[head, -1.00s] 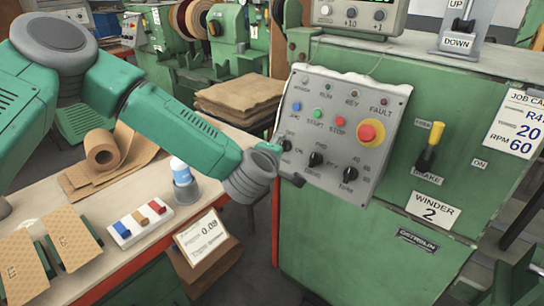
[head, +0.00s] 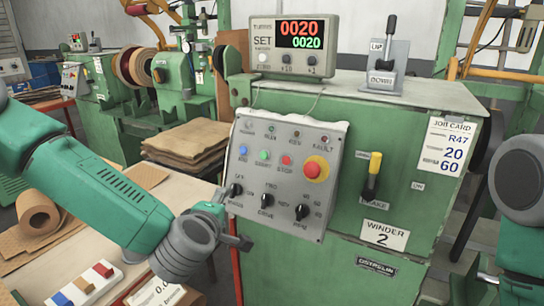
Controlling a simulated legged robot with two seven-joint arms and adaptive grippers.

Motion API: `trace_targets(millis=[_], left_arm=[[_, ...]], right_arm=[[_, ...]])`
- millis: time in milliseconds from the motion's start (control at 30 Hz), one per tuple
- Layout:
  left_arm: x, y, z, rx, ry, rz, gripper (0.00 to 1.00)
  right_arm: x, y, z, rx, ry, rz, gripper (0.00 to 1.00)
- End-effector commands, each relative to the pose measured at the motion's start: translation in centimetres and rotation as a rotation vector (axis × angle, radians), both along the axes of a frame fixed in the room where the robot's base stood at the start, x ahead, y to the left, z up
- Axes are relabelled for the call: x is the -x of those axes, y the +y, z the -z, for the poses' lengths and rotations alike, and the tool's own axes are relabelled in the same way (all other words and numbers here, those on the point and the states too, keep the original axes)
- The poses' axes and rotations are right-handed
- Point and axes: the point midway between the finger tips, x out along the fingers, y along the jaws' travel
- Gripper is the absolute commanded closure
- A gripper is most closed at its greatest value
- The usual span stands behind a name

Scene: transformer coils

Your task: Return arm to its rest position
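My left arm comes in from the left across the bench in the head view. Its gripper (head: 238,242) is at the lower left edge of the grey control panel (head: 268,215), just below the leftmost black knob (head: 235,189). The fingers are small and dark, partly hidden behind the wrist, so I cannot tell their opening or whether they touch the panel. Nothing is visibly held. A green and grey link of my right arm (head: 520,215) shows at the right edge.
The green winder cabinet (head: 320,270) stands close in front. Its counter (head: 290,45) reads 0020 on both lines. A yellow-handled brake lever (head: 372,175) and an up/down lever (head: 387,60) stick out. The bench (head: 125,265) holds a brown paper roll (head: 38,212) and coloured blocks.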

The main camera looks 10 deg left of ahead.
Motion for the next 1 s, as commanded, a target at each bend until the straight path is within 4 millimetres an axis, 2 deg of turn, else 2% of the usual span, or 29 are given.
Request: trace_targets(millis=[67, 167, 267, 333, 400, 500, 600, 700, 833, 1000], left_arm=[[1.3, -0.8, 2.4, -0.054, 0.047, 0.064, 0.43], [4.5, -2.0, 7.2, -0.171, 0.148, 0.204, 0.43], [9.3, -2.5, 13.1, -0.320, 0.280, 0.394, 0.43], [13.3, -2.1, 16.8, -0.422, 0.380, 0.532, 0.43], [17.4, -1.1, 20.0, -0.522, 0.481, 0.673, 0.43], [23.5, 1.3, 23.6, -0.650, 0.627, 0.871, 0.43], [28.8, 4.2, 25.6, -0.754, 0.756, 1.044, 0.43], [32.6, 6.8, 26.4, -0.822, 0.858, 1.175, 0.43], [35.2, 8.8, 26.6, -0.868, 0.932, 1.269, 0.43], [35.9, 9.4, 26.6, -0.879, 0.953, 1.294, 0.43]], right_arm=[[0.0, 0.0, 0.0, 0.000, 0.000, 0.000, 0.60], [0.0, 0.0, 0.0, 0.000, 0.001, 0.000, 0.60], [0.1, 0.0, 0.0, 0.000, 0.001, 0.000, 0.60], [0.1, 0.0, 0.0, 0.000, 0.001, 0.000, 0.60], [0.1, 0.0, 0.0, 0.000, 0.001, 0.000, 0.60], [0.1, 0.0, 0.0, 0.000, 0.001, 0.000, 0.60], [0.1, 0.0, 0.0, 0.000, 0.001, 0.000, 0.60], [0.1, 0.0, 0.0, 0.000, 0.001, 0.000, 0.60], [0.1, 0.0, 0.0, 0.000, 0.001, 0.000, 0.60], [0.1, 0.0, 0.0, 0.000, 0.001, 0.000, 0.60]])
